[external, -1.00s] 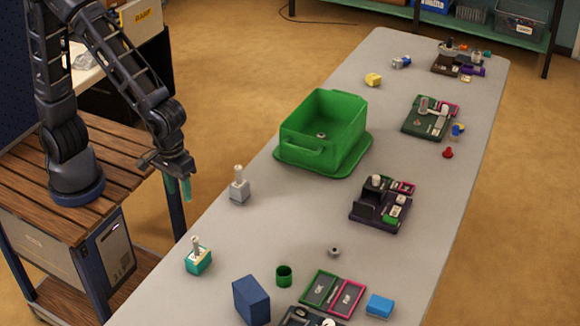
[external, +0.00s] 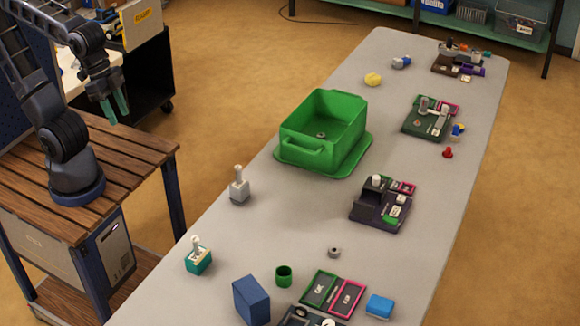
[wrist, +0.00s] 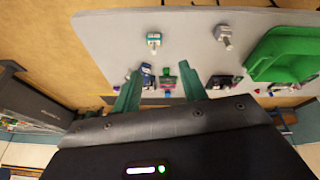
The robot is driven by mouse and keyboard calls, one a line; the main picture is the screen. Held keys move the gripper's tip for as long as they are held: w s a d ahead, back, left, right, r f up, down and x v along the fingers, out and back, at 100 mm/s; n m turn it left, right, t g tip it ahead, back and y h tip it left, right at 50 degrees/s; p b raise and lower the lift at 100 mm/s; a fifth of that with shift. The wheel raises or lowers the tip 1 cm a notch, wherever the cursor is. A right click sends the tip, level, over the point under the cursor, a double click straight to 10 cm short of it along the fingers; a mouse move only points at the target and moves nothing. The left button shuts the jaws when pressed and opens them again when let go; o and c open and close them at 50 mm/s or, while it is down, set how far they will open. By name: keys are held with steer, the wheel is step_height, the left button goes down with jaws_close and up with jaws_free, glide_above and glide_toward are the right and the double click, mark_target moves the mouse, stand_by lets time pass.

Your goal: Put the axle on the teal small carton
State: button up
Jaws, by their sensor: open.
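The teal small carton (external: 199,263) stands near the table's left edge in the external view, with a pale upright peg-like piece (external: 196,243), apparently the axle, standing on or in it. I cannot tell which. The carton also shows at the top of the wrist view (wrist: 153,42). A grey carton (external: 239,194) with a similar grey upright piece (external: 238,173) stands farther along the same edge. My gripper (external: 114,106) is open and empty, pointing down above my wooden-topped base, well away from both cartons. Its teal fingers are spread apart in the wrist view (wrist: 158,76).
A green bin (external: 297,147) on a green base stands mid-table. The table's left strip between the cartons is clear.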

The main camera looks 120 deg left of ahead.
steer(key=shift+s+a+r+m+t, duration=0.1)
steer(key=shift+s+r+m+t, duration=0.1)
steer(key=shift+s+m, duration=0.6)
steer(key=shift+s+r+m+t, duration=0.15)
steer(key=shift+s+m, duration=0.25)
steer(key=shift+s, duration=0.65)
